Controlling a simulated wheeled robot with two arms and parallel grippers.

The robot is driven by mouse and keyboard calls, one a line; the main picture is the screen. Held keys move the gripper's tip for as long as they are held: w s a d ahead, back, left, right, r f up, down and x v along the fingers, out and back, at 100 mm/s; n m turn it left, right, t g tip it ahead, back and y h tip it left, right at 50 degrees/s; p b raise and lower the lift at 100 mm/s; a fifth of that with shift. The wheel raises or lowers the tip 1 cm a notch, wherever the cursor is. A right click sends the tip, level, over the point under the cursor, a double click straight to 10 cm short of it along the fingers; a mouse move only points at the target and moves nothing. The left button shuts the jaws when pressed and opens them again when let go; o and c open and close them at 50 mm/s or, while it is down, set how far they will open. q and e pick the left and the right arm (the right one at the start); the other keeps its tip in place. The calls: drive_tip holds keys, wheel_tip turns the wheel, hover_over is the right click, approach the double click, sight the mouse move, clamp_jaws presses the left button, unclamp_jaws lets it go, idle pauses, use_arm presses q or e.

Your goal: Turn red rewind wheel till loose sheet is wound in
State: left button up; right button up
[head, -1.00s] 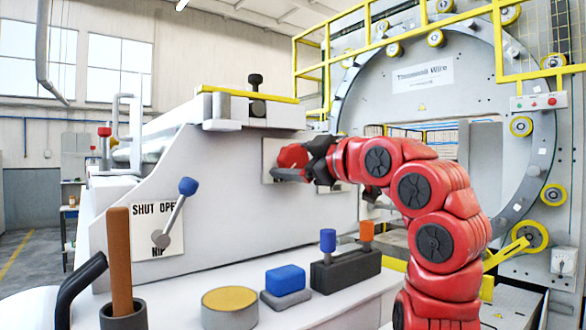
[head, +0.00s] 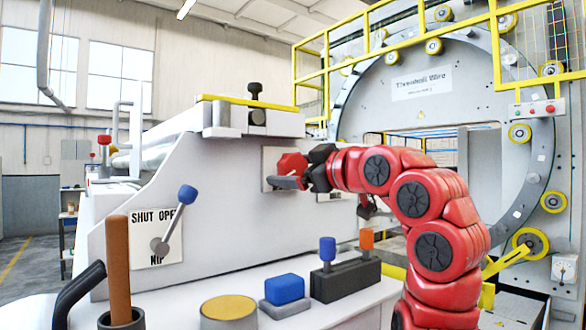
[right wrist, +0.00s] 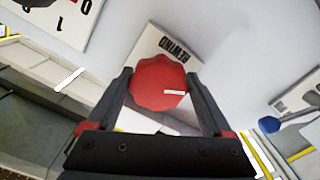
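The red rewind wheel (head: 292,164) is a lobed knob on a pale plate on the front of the white machine. In the right wrist view the red wheel (right wrist: 158,82) bears a short white mark, and its plate reads REWIND (right wrist: 172,48). My right gripper (head: 296,174) reaches it from the right. In the right wrist view the dark fingers of my right gripper (right wrist: 159,84) lie on both sides of the wheel, close against its rim. My left gripper is out of view. I cannot clearly make out a loose sheet.
A blue-knobbed lever (head: 187,195) sits over a SHUT OPEN NIP plate (head: 170,248). The white ledge (head: 345,312) below holds a blue block (head: 285,287), a dark block with blue and orange knobs (head: 345,280), a yellow-topped disc (head: 228,308) and a brown stick (head: 118,265) in a cup.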

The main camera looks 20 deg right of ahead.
drive_tip(key=shift+o, duration=0.8)
drive_tip(key=shift+r, duration=0.1)
drive_tip(key=shift+s, duration=0.1)
drive_tip(key=shift+s+d, duration=0.15)
drive_tip(key=shift+s, duration=0.1)
drive_tip(key=p+v, duration=0.1)
drive_tip(key=v, duration=1.5)
drive_tip(key=shift+s+d, duration=0.15)
drive_tip(key=shift+s, duration=0.2)
